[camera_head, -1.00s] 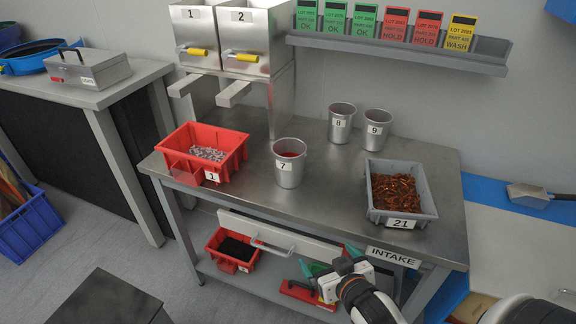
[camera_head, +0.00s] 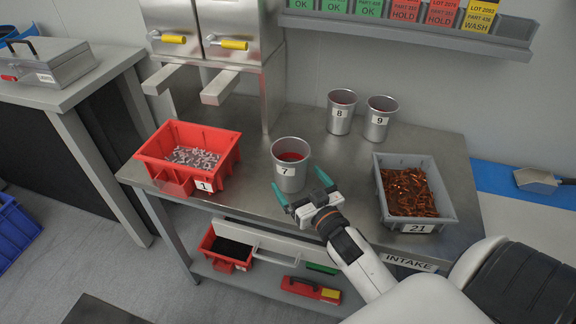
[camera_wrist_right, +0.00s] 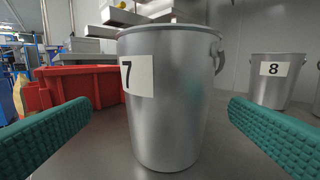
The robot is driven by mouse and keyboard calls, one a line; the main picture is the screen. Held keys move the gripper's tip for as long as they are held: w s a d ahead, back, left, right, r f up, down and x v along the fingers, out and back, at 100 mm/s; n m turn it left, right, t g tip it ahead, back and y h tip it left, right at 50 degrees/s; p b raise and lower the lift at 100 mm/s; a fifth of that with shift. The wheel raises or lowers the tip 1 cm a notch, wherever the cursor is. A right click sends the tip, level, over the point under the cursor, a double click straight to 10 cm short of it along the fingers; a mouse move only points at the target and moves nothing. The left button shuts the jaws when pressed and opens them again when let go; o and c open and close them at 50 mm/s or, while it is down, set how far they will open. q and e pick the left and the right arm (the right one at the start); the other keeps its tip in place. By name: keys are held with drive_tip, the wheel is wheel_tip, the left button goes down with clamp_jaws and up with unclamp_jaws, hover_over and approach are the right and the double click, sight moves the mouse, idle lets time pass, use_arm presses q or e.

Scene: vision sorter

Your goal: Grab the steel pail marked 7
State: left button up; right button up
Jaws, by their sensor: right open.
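The steel pail marked 7 (camera_head: 290,178) stands upright on the steel table between the red bin and the grey bin, with something red inside. My right gripper (camera_head: 301,190) is open at the pail's near side, its green fingers pointing toward it. In the right wrist view the pail (camera_wrist_right: 166,115) stands ahead, in the gap between the two green fingers (camera_wrist_right: 150,135), which look apart from its wall. Its number label faces the camera, left of centre. My left gripper does not show.
Red bin 1 (camera_head: 222,155) stands left of the pail, grey bin 21 (camera_head: 384,205) right. Pail 8 (camera_head: 341,122) and pail 9 (camera_head: 376,128) stand behind. Steel dispensers (camera_head: 232,70) rise at the back left. The table (camera_head: 335,160) is clear between pail 7 and the grey bin.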

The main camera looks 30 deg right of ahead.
sight(284, 159)
drive_tip(key=shift+w+d, duration=0.3)
drive_tip(key=shift+w, duration=0.1)
drive_tip(key=shift+w+d+f, duration=0.1)
drive_tip(key=shift+w+f, duration=0.05)
drive_tip(key=shift+w, duration=0.1)
drive_tip(key=w, duration=0.4)
drive_tip(key=shift+w+d+f+p, duration=0.25)
drive_tip(key=shift+w+f+p, duration=0.05)
drive_tip(key=shift+p, duration=0.05)
drive_tip(key=shift+w, duration=0.25)
drive_tip(key=shift+a, duration=0.1)
drive_tip(key=c, duration=1.3)
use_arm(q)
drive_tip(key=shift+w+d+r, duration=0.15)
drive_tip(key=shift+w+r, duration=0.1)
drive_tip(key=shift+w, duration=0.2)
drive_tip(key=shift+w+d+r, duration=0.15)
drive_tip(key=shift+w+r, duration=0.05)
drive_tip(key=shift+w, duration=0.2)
use_arm(e)
drive_tip(key=shift+r, duration=0.1)
drive_tip(key=shift+c, duration=0.8)
